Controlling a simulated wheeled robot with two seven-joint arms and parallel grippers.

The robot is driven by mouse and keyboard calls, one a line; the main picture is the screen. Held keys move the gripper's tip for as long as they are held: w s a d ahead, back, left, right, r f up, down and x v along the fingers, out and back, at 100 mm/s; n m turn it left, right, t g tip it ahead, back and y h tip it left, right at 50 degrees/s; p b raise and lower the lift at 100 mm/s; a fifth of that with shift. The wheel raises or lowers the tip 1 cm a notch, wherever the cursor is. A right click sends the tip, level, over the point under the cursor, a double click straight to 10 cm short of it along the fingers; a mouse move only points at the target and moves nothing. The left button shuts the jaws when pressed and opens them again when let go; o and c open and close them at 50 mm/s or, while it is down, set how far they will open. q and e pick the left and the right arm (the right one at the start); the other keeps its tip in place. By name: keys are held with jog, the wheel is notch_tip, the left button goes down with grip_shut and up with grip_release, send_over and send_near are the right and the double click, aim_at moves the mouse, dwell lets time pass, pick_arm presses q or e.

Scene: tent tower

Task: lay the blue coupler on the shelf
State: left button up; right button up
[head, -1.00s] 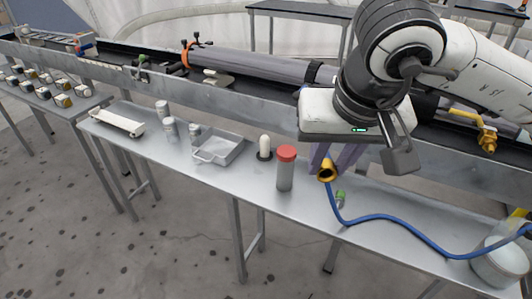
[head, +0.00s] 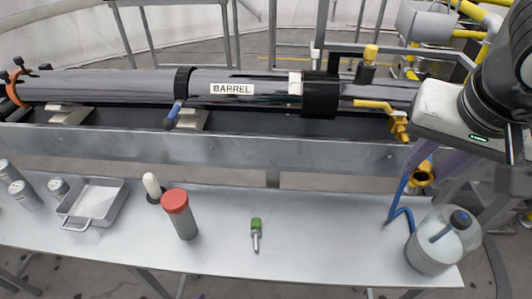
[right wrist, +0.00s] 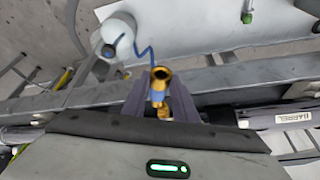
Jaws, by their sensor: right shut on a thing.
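The blue coupler (head: 423,174) has a brass-coloured open end and a blue hose (head: 398,200) running from it towards a clear jug. My right gripper (head: 428,162) is shut on it, near the right end of the metal shelf (head: 330,225) and in front of the rail. In the right wrist view the coupler (right wrist: 159,88) sits between the fingers (right wrist: 160,100), brass mouth outward, with a blue part behind it. The coupler is clear of the shelf top. My left gripper is not in view.
The clear jug (head: 436,248) with a blue cap stands at the shelf's right end. A green-handled tool (head: 256,233), a red-capped cylinder (head: 182,218), a white-topped peg (head: 152,187) and a metal tray (head: 92,203) occupy the left and middle. The barrel (head: 245,88) lies behind. Shelf space right of the tool is clear.

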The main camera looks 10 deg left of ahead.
jog(key=shift+w+a+f+m, duration=0.1)
jog(key=shift+w+a+m, duration=0.1)
jog(key=shift+m, duration=0.4)
jog(key=shift+w+a+f+m+g+h, duration=0.15)
jog(key=shift+m+g+h, duration=0.15)
jog(key=shift+m+h, duration=0.3)
jog(key=shift+w+a+m+p, duration=0.2)
jog(key=shift+m+p, duration=0.1)
jog(key=shift+m, duration=0.7)
jog(key=f+m+g+h, duration=0.1)
jog(key=m, duration=0.3)
jog(key=n+g+y+p, duration=0.3)
jog(key=n+y+p, duration=0.35)
jog(key=n, duration=2.45)
send_over(332, 249)
jog(key=d+b, duration=0.2)
notch_tip(332, 249, down, 16)
jog(key=y, duration=0.2)
jog(key=shift+h, duration=0.25)
notch_tip(332, 249, down, 10)
jog(key=shift+a+f, duration=0.1)
jog(key=shift+f, duration=0.05)
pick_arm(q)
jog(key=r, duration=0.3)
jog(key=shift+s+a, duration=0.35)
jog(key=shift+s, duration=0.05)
